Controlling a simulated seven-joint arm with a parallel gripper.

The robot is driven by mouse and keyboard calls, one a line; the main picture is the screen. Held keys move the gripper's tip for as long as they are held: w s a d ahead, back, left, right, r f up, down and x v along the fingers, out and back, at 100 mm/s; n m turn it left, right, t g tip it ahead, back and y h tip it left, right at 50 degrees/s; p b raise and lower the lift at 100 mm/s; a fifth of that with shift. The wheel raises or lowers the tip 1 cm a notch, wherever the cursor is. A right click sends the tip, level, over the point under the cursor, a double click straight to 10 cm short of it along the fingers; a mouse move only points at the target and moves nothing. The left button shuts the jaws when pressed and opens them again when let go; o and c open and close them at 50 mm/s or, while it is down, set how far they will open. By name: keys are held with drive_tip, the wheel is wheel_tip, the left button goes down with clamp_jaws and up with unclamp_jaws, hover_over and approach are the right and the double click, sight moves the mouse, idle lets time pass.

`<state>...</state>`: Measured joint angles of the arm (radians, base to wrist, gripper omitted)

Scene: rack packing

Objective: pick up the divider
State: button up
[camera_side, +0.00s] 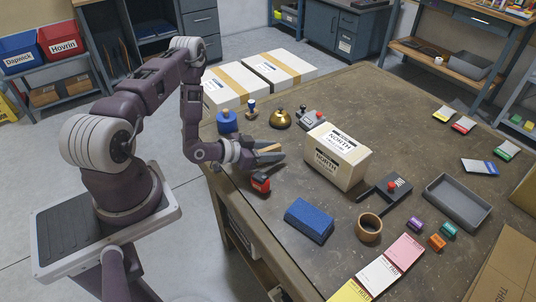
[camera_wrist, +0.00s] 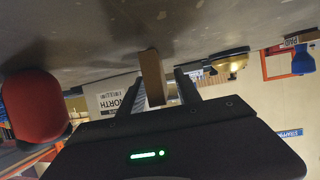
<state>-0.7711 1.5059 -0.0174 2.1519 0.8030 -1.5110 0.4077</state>
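A thin tan wooden piece, which looks like the divider (camera_side: 268,149), is at my gripper near the table's left edge. In the wrist view, the divider (camera_wrist: 152,77) stands between the two fingers, its far end towards the table top. My gripper (camera_side: 274,154) is low over the table, left of the North carton. In the wrist view, my gripper (camera_wrist: 160,90) has its fingers apart, with a gap showing on the divider's right side. The left finger is close to the divider; whether it touches is unclear.
A red-topped item (camera_side: 261,183) stands just in front of my gripper. The North carton (camera_side: 338,158) is to the right. A brass bell (camera_side: 280,119) and blue-based stamp (camera_side: 227,122) stand behind. A blue block (camera_side: 309,220) and tape roll (camera_side: 369,228) lie nearer the front.

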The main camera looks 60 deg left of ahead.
clamp_jaws()
drive_tip(key=shift+r, duration=0.15)
